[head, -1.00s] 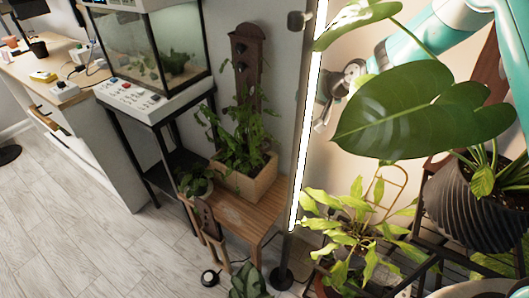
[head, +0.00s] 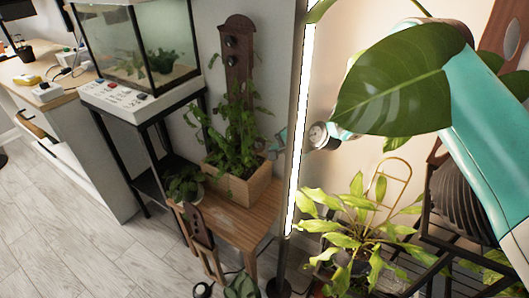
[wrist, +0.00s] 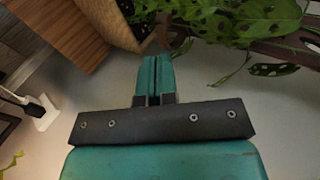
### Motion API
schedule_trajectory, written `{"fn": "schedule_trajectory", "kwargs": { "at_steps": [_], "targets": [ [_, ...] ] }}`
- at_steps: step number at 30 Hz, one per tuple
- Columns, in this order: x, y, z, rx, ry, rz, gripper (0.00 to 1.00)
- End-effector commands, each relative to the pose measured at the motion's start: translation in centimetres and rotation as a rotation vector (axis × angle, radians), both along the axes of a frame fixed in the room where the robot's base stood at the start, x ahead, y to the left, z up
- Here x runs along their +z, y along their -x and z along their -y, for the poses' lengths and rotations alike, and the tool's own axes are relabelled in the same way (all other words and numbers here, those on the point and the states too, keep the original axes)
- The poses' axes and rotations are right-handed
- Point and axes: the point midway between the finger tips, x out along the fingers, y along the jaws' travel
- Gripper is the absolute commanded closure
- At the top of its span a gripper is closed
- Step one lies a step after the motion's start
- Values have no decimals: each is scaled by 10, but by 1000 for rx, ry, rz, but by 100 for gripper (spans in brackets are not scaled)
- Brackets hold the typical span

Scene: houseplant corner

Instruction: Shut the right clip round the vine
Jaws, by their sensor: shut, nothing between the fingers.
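A leafy green vine (head: 232,135) grows from a wooden planter box (head: 240,187) and climbs a dark brown upright board (head: 239,65). Small dark round fittings (head: 231,58) sit on the board; I cannot tell which is the right clip or whether it is open. My gripper (head: 276,143) shows small beside the lit pole, just right of the vine, with the pole hiding part of it. In the wrist view my gripper (wrist: 152,62) has its teal fingers together and empty. The vine's leaves (wrist: 258,20) and the brown board (wrist: 290,50) lie beyond it to the right.
A bright lamp pole (head: 298,120) stands between camera and gripper. A large leaf (head: 400,85) hides part of my arm. A glass tank (head: 135,50) on a black stand is at left. A wooden bench (head: 240,222) carries the planter; a yellow-green plant (head: 350,230) stands right.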

Motion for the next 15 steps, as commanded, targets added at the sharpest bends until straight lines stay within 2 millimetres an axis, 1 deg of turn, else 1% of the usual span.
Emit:
{"fn": "schedule_trajectory", "kwargs": {
  "at_steps": [3, 9, 15],
  "targets": [
    [-16, -12, -14, 3, 1, 1, 100],
    [-36, -30, -34, 2, 2, 2, 100],
    [-46, -40, -44, 2, 1, 2, 100]
  ]
}}
